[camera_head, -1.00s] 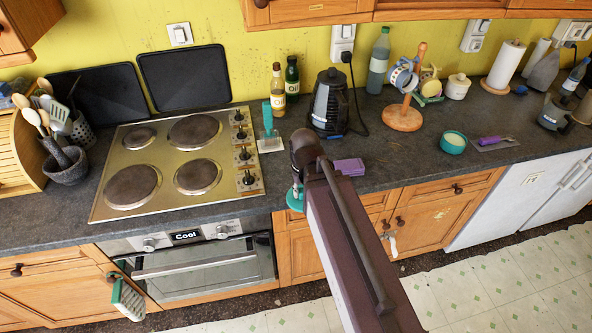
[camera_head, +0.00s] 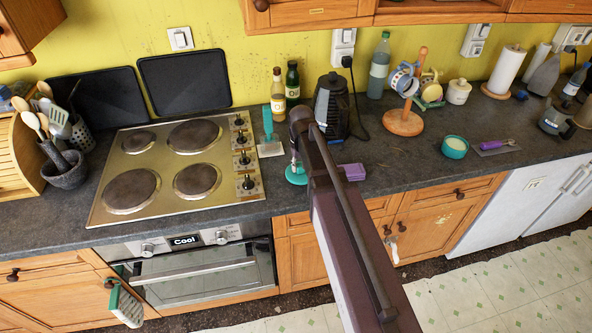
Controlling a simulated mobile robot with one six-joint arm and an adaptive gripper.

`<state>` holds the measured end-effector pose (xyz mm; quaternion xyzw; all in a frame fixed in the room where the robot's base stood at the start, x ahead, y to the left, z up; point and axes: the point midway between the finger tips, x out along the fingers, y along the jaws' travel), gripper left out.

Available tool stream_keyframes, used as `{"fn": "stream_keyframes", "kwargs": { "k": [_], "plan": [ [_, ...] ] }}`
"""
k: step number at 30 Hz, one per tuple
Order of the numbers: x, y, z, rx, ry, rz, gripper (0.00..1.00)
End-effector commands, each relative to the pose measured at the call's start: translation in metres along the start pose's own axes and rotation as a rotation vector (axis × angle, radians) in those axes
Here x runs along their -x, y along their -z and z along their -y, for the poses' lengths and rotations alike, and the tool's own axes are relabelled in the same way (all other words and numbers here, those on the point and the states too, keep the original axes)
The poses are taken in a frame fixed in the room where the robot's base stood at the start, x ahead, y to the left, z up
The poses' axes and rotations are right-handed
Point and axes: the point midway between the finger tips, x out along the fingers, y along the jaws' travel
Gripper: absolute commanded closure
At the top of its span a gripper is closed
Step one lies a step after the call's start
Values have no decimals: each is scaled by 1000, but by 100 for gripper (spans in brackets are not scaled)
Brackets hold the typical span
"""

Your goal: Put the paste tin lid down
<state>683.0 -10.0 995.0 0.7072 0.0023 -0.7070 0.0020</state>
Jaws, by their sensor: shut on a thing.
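The paste tin lid (camera_head: 296,178) is a flat teal disc left of the purple block, over the dark counter near its front edge. My gripper (camera_head: 294,165) is shut on the lid from above; my arm hides much of the grip. I cannot tell whether the lid touches the counter. The open teal paste tin (camera_head: 455,147) with pale contents stands on the counter to the right.
The hob (camera_head: 170,168) lies left of the lid. A teal-handled scraper (camera_head: 269,135) and a black kettle (camera_head: 331,105) are behind. A purple block (camera_head: 353,172) sits close to the right. Bare counter (camera_head: 400,165) extends further right.

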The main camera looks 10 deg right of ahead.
Motion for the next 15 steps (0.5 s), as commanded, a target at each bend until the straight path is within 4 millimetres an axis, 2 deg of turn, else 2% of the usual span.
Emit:
{"fn": "stream_keyframes", "kwargs": {
  "k": [3, 15],
  "plan": [
    [-1, 11, -1, 0, 0, 0, 100],
    [-1, 12, -2, -1, 0, 0, 100]
  ]
}}
